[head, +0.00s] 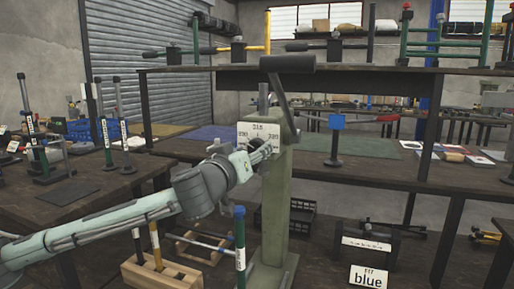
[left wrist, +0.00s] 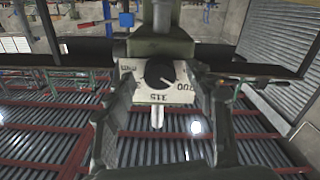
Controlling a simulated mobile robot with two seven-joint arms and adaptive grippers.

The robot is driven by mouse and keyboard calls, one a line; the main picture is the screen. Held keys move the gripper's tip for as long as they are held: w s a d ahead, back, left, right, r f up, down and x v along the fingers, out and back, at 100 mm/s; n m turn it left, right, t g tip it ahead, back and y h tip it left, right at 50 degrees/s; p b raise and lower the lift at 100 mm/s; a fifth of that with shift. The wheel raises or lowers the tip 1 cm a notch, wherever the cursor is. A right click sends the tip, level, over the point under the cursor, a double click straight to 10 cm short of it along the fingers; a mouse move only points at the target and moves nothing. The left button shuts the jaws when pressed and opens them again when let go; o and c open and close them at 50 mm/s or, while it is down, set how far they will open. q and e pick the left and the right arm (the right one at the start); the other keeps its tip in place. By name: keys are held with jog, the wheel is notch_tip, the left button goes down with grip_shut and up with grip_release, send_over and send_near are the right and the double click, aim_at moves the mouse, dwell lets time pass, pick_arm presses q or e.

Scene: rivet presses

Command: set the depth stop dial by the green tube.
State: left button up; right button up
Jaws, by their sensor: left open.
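The depth stop dial is a black knob (left wrist: 160,72) on a white numbered plate (left wrist: 152,92), upside down in the left wrist view. Its white pointer line slants toward the lower right, toward the number at the plate's right side. In the head view the plate (head: 258,131) sits on the front of the green press column (head: 265,200). My left gripper (head: 262,153) is at the dial, fingers open on either side of the knob; contact is not clear. An upright tube with a green part and white label (head: 240,245) stands before the press. My right gripper is out of view.
The press lever (head: 288,64) rises above the dial. A wooden block with handled tools (head: 165,272) stands left of the tube. A card reading "blue" (head: 369,276) and a black fixture (head: 367,242) are at the right. More tubes (head: 122,132) stand on the left table.

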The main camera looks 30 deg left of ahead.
pick_arm(q)
jog(key=shift+w, duration=0.3)
jog(key=shift+c, duration=0.6)
jog(key=c, duration=1)
